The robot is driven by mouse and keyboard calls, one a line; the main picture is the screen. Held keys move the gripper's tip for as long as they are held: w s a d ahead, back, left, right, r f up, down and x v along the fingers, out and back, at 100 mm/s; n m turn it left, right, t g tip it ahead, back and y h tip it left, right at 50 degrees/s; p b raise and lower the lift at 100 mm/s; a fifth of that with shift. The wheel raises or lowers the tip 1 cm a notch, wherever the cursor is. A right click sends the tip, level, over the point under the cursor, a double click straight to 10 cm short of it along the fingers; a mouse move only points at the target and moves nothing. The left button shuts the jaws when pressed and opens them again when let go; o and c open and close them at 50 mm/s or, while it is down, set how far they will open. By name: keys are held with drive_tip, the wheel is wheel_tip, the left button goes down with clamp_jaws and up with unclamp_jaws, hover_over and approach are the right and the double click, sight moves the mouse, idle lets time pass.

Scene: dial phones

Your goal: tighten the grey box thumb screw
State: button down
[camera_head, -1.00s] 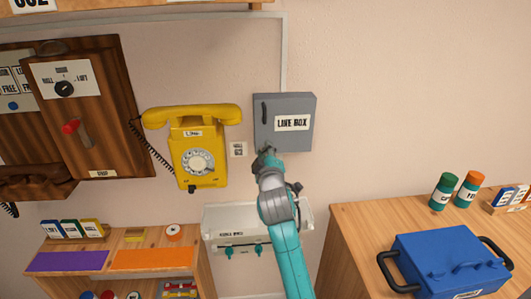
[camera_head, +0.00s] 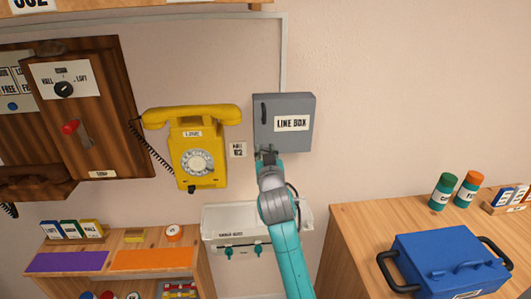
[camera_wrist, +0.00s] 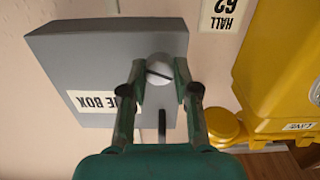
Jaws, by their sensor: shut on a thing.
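The grey line box (camera_head: 284,105) hangs on the wall to the right of the yellow phone, with its lid flat against it. It also fills the upper left of the wrist view (camera_wrist: 70,60), upside down. The thumb screw (camera_wrist: 159,68) is a pale round head with a dark slot across it, slanting in the wrist view. My gripper (camera_wrist: 160,82) has one finger on each side of the screw head and is shut on it. In the head view my gripper (camera_head: 266,154) is at the box's lower left corner and hides the screw.
The yellow dial phone (camera_head: 197,150) hangs close on the left, with a small number label (camera_head: 238,149) between. A white wall tray (camera_head: 222,215) is below my gripper. The wooden counter (camera_head: 345,240) at the right holds a blue case (camera_head: 450,255).

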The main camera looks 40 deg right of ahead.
drive_tip(key=m, duration=0.6)
drive_tip(key=shift+f+m, duration=0.1)
drive_tip(key=shift+m, duration=0.2)
drive_tip(key=m, duration=0.5)
drive_tip(key=shift+m, duration=0.3)
drive_tip(key=c, duration=0.9)
unclamp_jaws()
drive_tip(key=shift+o, duration=0.2)
drive_tip(key=v, duration=1.2)
